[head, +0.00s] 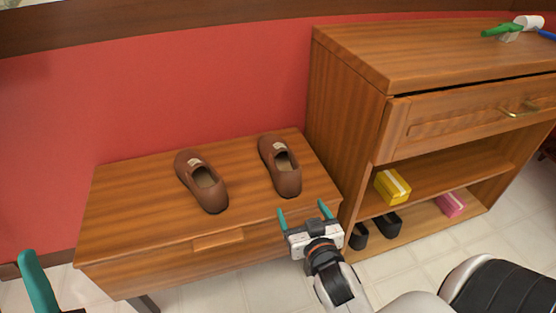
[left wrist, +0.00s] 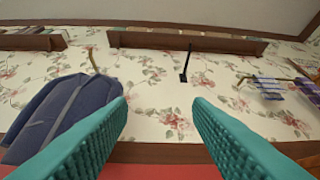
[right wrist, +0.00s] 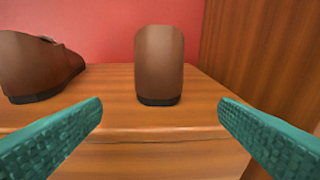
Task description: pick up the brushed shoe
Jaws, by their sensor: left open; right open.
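Two brown shoes sit apart on the wooden bench: a left shoe (head: 203,182) and a right shoe (head: 281,167), toes toward the wall. Which one is brushed I cannot tell. My right gripper (head: 306,213) is open and empty at the bench's front edge, near the heel of the right shoe. In the right wrist view that shoe (right wrist: 159,62) stands ahead between the open fingers (right wrist: 160,108), and the left shoe (right wrist: 38,65) is at the left. My left gripper (left wrist: 160,106) is open and empty, facing the wall; one finger shows at the head view's lower left.
The wooden bench (head: 130,215) stands beside a taller cabinet (head: 345,95). Its shelves hold a yellow box (head: 392,187), a pink box (head: 450,204) and dark shoes (head: 384,223). A green-handled item (head: 503,30) lies on top. A blue jacket (left wrist: 65,115) hangs on the wall.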

